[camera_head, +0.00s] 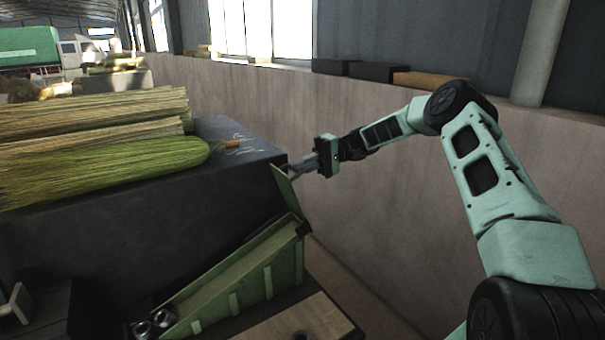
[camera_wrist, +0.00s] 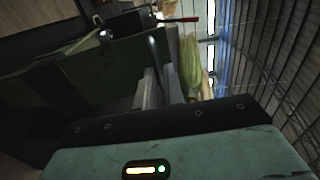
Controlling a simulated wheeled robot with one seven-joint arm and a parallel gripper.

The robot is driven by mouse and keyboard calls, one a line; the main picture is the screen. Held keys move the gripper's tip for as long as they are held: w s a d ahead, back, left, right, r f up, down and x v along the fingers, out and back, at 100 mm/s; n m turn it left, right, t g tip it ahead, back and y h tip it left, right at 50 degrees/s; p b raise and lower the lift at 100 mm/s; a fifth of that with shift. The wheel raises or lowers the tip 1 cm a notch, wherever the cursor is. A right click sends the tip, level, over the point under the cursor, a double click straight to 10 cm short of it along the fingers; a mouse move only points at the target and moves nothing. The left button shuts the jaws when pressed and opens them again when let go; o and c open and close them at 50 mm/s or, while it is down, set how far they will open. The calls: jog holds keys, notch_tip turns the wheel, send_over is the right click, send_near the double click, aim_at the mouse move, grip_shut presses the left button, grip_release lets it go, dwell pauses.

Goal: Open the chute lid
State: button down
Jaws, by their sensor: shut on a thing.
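The green chute (camera_head: 235,275) slopes down to the left beside the dark bench. Its lid, a thin green panel (camera_head: 286,188), stands tilted up at the chute's upper end. My gripper (camera_head: 292,171) is at the lid's upper edge and is shut on it. In the wrist view my gripper's fingers (camera_wrist: 156,88) close around a slim dark bar, with the dark green panel (camera_wrist: 85,72) to its left. Exactly how the bar joins the lid is hard to see in the dim light.
Several bundles of broom straw (camera_head: 105,165) lie on the dark bench (camera_head: 140,235) to the left. A low concrete wall (camera_head: 390,230) runs behind and under my arm. Metal parts (camera_head: 152,325) sit at the chute's lower end, beside a wooden board (camera_head: 305,322).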

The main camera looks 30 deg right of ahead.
jog(key=shift+d+f+b, duration=0.25)
jog(key=shift+d+b, duration=0.2)
jog(key=shift+d, duration=0.35)
jog(key=shift+d+f, duration=0.1)
jog(key=shift+f, duration=0.05)
jog(key=c, duration=1.5)
grip_release()
jog(key=shift+f, duration=0.1)
jog(key=shift+r, duration=0.2)
jog(key=d+b, duration=0.1)
jog(key=d, duration=0.3)
jog(key=d+r+b, duration=0.1)
jog(key=d, duration=0.3)
jog(key=d+b, duration=0.2)
jog(key=d, duration=0.1)
jog(key=shift+w+d+r, duration=0.25)
jog(key=shift+d+r, duration=0.1)
jog(key=shift+d, duration=0.05)
